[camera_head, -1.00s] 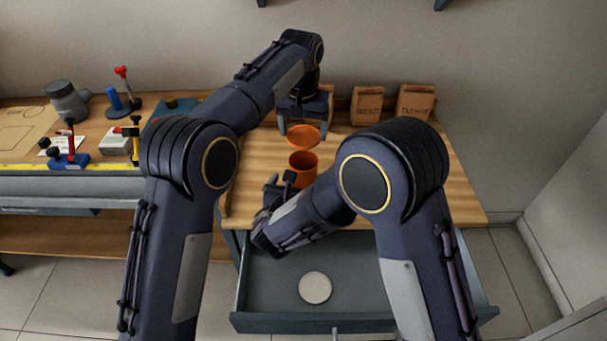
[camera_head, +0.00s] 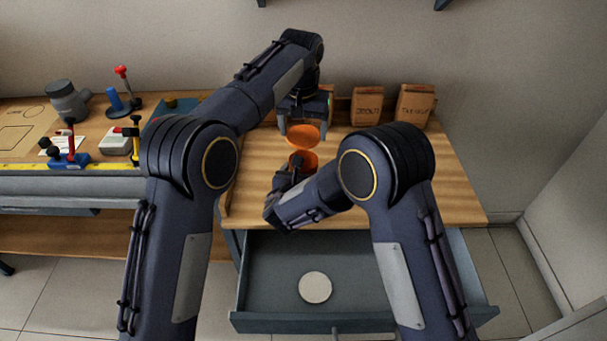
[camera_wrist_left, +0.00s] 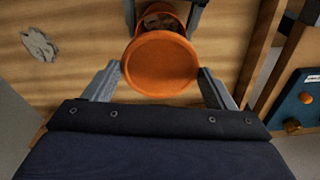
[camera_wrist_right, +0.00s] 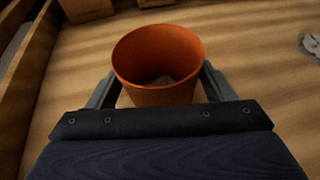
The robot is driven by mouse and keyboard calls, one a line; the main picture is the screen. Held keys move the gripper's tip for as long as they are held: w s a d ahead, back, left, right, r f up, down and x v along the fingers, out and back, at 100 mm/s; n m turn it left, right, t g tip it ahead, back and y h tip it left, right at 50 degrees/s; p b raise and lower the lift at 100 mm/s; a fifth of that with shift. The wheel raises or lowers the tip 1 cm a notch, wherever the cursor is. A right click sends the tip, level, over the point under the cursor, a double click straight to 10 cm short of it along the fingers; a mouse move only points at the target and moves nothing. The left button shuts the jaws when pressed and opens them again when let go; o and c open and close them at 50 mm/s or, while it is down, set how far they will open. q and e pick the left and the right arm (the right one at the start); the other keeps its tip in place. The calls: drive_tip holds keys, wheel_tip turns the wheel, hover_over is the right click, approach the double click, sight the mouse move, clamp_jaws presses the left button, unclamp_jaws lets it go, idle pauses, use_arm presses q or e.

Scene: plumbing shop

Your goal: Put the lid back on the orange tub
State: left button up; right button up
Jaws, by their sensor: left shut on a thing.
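The orange lid (camera_head: 303,136) is held level by my left gripper (camera_wrist_left: 160,75), whose fingers are shut on its two sides. In the left wrist view the lid (camera_wrist_left: 160,62) hides part of the orange tub (camera_wrist_left: 163,11) below it. The tub (camera_head: 309,161) stands upright and open-topped on the wooden table. In the right wrist view the tub (camera_wrist_right: 158,90) has something greyish at its bottom. My right gripper (camera_wrist_right: 160,85) has its fingers apart, one on each side of the tub; whether they touch its wall is hard to see.
A pulled-out drawer (camera_head: 270,312) with a white disc (camera_head: 315,288) lies below the table's front edge. Two brown boxes (camera_head: 367,106) (camera_head: 415,105) stand at the back. A tool-covered bench (camera_head: 20,130) is at left. The table (camera_head: 440,190) is clear at right.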

sight(303, 153)
drive_tip(key=c, duration=1)
use_arm(q)
drive_tip(key=shift+f, duration=2.5)
drive_tip(key=shift+f, duration=0.1)
drive_tip(key=shift+f, duration=0.8)
drive_tip(key=shift+f, duration=0.55)
drive_tip(key=o, duration=0.9)
drive_tip(key=shift+o, duration=0.2)
drive_tip(key=r, duration=0.4)
drive_tip(key=s+r, duration=0.1)
drive_tip(key=r, duration=0.7)
drive_tip(key=shift+s+a, duration=0.15)
drive_tip(key=shift+s, duration=0.15)
